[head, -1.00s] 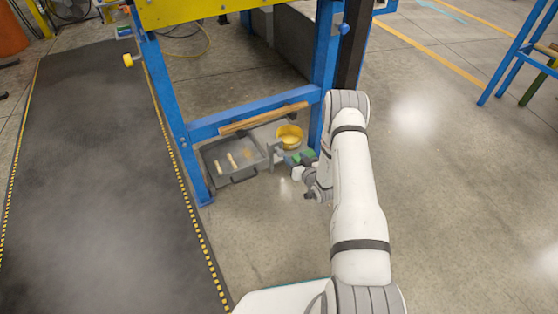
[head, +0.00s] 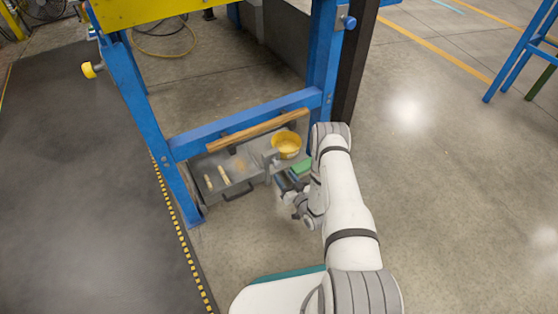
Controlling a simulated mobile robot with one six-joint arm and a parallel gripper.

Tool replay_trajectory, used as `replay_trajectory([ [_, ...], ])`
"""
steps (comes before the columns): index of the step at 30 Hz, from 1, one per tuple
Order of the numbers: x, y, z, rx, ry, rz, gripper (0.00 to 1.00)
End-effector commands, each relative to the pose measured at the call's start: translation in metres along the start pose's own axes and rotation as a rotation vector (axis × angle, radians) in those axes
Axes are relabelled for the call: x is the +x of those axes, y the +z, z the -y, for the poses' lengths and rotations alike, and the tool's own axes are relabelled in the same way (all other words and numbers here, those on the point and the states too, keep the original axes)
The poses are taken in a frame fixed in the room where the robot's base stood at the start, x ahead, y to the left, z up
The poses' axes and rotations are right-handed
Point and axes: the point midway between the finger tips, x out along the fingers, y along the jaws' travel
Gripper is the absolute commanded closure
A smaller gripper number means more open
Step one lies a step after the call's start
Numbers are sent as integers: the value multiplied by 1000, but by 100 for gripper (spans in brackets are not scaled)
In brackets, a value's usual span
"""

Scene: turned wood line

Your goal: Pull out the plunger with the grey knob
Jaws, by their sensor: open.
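I do not see a grey knob in the head view. A blue knob (head: 349,22) sticks out of the upper right leg of the blue frame (head: 243,125). A yellow knob (head: 92,70) sticks out to the left of its left leg. My gripper (head: 283,184) is low at the front of the frame, near its right leg and well below both knobs. It is open; its fingers are small and dark here, and I see nothing held. My white arm hides part of the area by the right leg.
A grey tray (head: 239,191) holding wooden pieces lies under the frame's lower bar. A yellow bowl (head: 287,146) and a green item (head: 301,169) are close to my gripper. A wooden bar (head: 257,131) runs along the frame. The floor at right (head: 440,190) is clear.

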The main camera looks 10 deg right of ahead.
Motion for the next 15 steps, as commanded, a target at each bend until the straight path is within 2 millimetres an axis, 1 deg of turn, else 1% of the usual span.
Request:
replay_trajectory([
  [9,47,0,-9,-1,14,-7,47],
  [12,58,-1,-10,-2,17,-7,47],
  [15,65,-2,-12,0,20,-6,47],
])
